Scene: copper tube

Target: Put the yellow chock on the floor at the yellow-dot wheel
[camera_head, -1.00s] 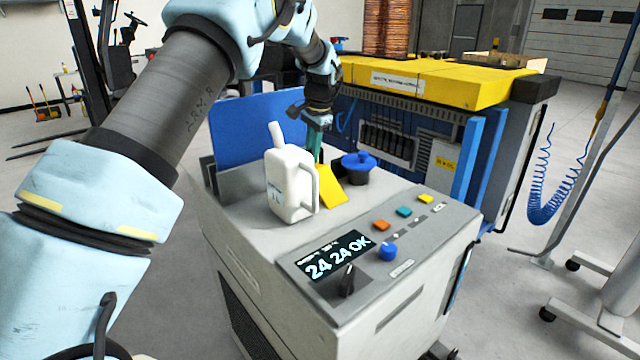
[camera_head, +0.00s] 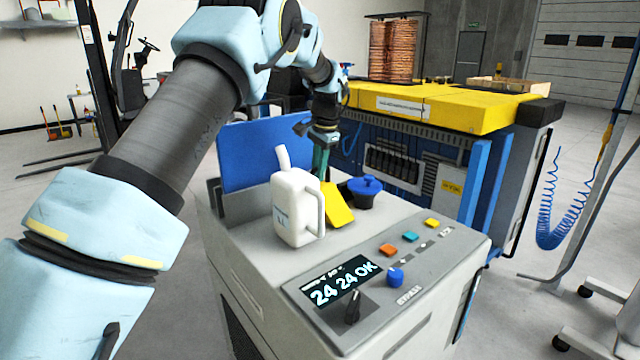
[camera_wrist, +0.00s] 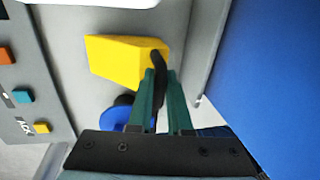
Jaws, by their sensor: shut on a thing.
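The yellow chock (camera_head: 338,205) is a yellow wedge with a black handle (camera_wrist: 158,66), at the top of the grey machine between a white jug and a blue-capped pot. In the wrist view the chock (camera_wrist: 120,62) lies just beyond my fingertips. My gripper (camera_wrist: 160,75), with green fingers, is shut on the chock's black handle; in the head view my gripper (camera_head: 321,158) points down behind the jug. I cannot tell whether the chock still touches the machine top. No wheel with a yellow dot is in view.
The white jug (camera_head: 296,212) stands close left of the chock, the blue-capped pot (camera_head: 366,190) close right. A blue panel (camera_head: 262,152) rises behind. A yellow-topped unit (camera_head: 440,102) stands behind. Open floor (camera_head: 590,250) lies to the right, near a wheeled stand (camera_head: 590,345).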

